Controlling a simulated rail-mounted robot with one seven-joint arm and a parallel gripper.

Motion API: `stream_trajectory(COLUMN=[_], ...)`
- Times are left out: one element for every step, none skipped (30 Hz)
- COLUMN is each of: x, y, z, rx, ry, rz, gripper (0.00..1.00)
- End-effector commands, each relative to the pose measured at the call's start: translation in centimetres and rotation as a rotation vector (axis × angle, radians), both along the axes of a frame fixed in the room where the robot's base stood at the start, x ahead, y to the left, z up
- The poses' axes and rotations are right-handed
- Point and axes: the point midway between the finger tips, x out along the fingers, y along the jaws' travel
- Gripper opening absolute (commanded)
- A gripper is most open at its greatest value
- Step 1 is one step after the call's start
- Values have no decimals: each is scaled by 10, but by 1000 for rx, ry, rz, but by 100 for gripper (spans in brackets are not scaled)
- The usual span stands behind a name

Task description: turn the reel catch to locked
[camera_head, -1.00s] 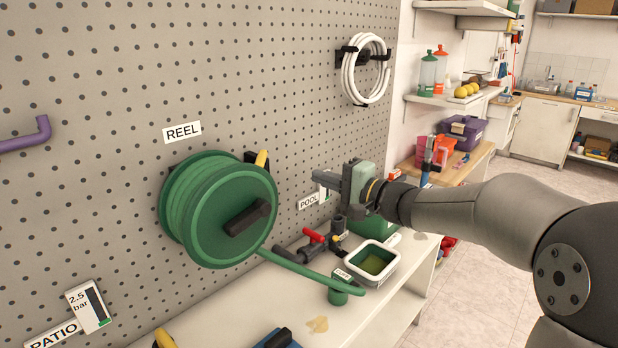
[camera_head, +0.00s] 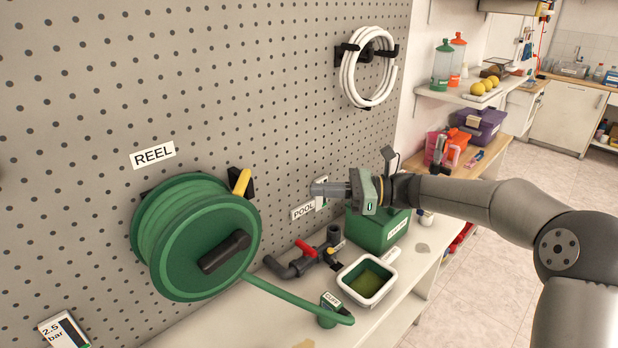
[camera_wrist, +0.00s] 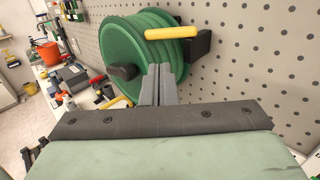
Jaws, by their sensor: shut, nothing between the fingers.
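The green hose reel (camera_head: 197,237) hangs on the pegboard under a REEL label (camera_head: 153,154), with a dark crank handle on its face. The yellow lever of the reel catch (camera_head: 241,182) sits at the reel's upper right, beside a black bracket. In the wrist view the yellow lever (camera_wrist: 172,33) lies level across the picture in front of the reel (camera_wrist: 130,50). My gripper (camera_head: 316,189) is to the right of the reel, apart from it, fingers pointing left toward it. In the wrist view its fingers (camera_wrist: 159,72) are together and empty, below the lever in the picture.
On the bench below stand a valve with a red handle (camera_head: 306,248), a white tray with green contents (camera_head: 369,279), a green box (camera_head: 376,231) and a CUFF holder (camera_head: 328,312). A white hose coil (camera_head: 367,68) hangs above right. The pegboard between reel and gripper is mostly bare.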

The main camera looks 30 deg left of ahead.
Motion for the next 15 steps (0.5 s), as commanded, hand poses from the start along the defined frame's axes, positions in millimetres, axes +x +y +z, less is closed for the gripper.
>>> stream_trajectory(x=[-3,-5,-8,-10,-13,-16,-19,-22,-25,-28,-30,-34,-36,-38,-41], y=[6,10,16,22,27,35,41,47,56,61,67,75,80,86,92], z=[1,1,2,2,2,2,2,2,2,2,2,3,3,2,3], rx=[1,1,1,2,2,1,1,2,1,2,2,2,3,2,2], ry=[0,-1,-1,-1,-1,-1,-1,0,-1,-1,-1,-2,-1,-1,-1], rz=[3,2,2,3,3,2,3,2,2,2,1,1,1,0,0], gripper=[0,0,0,0,0,0,0,0,0,0,0,0,0,0,0])
